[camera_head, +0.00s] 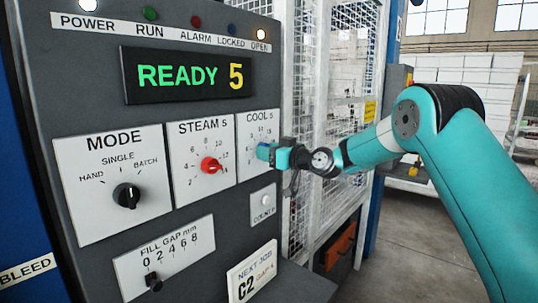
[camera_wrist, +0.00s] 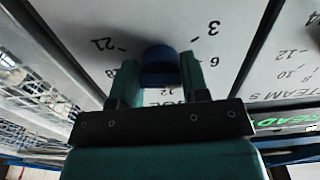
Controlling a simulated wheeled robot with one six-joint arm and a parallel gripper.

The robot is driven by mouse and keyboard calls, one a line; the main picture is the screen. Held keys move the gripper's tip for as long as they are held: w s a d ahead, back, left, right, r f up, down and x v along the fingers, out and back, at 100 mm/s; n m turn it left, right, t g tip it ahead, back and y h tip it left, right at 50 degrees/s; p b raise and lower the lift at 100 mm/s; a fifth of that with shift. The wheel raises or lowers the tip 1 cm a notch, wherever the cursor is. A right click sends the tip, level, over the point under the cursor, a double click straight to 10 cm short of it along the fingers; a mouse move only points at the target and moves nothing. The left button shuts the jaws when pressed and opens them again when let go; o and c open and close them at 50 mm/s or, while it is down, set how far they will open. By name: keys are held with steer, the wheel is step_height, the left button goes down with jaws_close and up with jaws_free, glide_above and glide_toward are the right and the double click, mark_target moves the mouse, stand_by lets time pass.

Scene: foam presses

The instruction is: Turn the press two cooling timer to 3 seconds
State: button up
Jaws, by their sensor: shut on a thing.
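The cooling timer is a white plate (camera_head: 257,124) marked COOL S on the grey press panel. Its blue knob (camera_wrist: 160,56) shows in the wrist view, where the dial face (camera_wrist: 105,20) appears turned over, with 3, 6 and 21 readable around it. My gripper (camera_head: 271,155) reaches in from the right and covers most of the dial in the head view. In the wrist view my gripper (camera_wrist: 160,75) is shut on the blue knob, one teal finger on each side. The knob's pointer is hidden, so its setting cannot be read.
The display (camera_head: 188,76) reads READY 5. The red STEAM S knob (camera_head: 211,165) sits just left of the cooling dial, with the black MODE knob (camera_head: 127,195) further left. A COUNT button (camera_head: 265,200) is below my gripper. White mesh fencing (camera_head: 308,90) stands right of the panel.

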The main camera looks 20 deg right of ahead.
steer(key=n+b, duration=0.1)
steer(key=b, duration=0.2)
steer(key=shift+f, duration=0.4)
steer(key=n+b, duration=0.2)
steer(key=b, duration=0.3)
steer(key=shift+f+b, duration=0.1)
steer(key=shift+b, duration=0.25)
steer(key=n+b, duration=0.2)
steer(key=b, duration=0.4)
steer(key=shift+r+n, duration=0.2)
steer(key=shift+n, duration=0.2)
steer(key=n+b, duration=0.2)
steer(key=shift+d+r+b, duration=0.1)
steer(key=shift+r+b, duration=0.15)
steer(key=shift+b, duration=0.05)
steer(key=shift+r, duration=0.1)
steer(key=o, duration=0.9)
